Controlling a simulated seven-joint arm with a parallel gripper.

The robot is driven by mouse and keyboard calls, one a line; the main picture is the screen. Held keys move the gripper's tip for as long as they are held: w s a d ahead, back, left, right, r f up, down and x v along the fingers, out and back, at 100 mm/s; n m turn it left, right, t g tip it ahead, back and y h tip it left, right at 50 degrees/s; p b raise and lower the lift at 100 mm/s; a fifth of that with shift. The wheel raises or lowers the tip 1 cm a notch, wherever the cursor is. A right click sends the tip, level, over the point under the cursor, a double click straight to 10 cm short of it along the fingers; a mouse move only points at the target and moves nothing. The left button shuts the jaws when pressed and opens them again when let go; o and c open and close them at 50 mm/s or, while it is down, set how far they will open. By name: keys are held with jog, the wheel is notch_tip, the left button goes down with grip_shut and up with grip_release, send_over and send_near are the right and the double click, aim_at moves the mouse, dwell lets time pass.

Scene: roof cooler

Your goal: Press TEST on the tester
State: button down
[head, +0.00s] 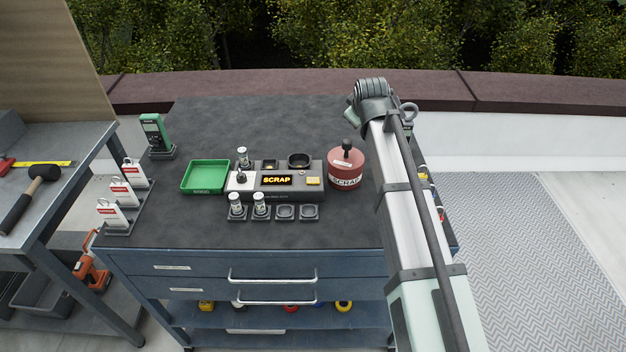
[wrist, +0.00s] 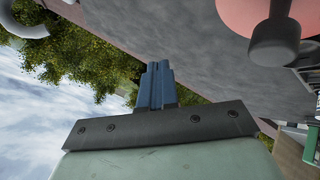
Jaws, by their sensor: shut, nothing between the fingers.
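The tester (head: 290,194) is a dark box in the middle of the cart top. Its lit display (head: 277,180) reads SCRAP in yellow. In the head view my arm rises right of the tester, and I cannot make out the fingertips.
A red SCRAP can (head: 345,172) with a black knob stands close right of the tester. A green tray (head: 204,177) lies left. Small canisters (head: 237,207) stand in holders in front. A green meter (head: 154,133) and white tags (head: 122,193) are at the left edge.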

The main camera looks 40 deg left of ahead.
aim_at(310, 182)
jog(key=s+n+h, duration=0.1)
jog(key=s, duration=0.2)
jog(key=s+a+n+h, duration=0.1)
jog(key=s+n, duration=0.1)
jog(key=s, duration=0.1)
jog(key=s+f+n+h, duration=0.1)
jog(key=s, duration=0.3)
jog(key=shift+s+a+f+n+t+h, duration=0.1)
jog(key=shift+a+n+t+h, duration=0.05)
jog(key=shift+n+t+h, duration=0.2)
jog(key=s+d+r+n+t+h, duration=0.1)
jog(key=s+r+n+t+h, duration=0.1)
jog(key=s, duration=0.7)
jog(key=shift+d+r+n+h, duration=0.2)
jog(key=shift+n+h, duration=0.25)
jog(key=shift+h, duration=0.5)
jog(key=shift+f, duration=0.1)
jog(key=shift+a+f, duration=0.1)
jog(key=shift+f, duration=4.2)
jog(key=shift+f, duration=0.15)
jog(key=shift+f, duration=0.3)
jog(key=shift+f, duration=0.35)
jog(key=shift+r, duration=0.8)
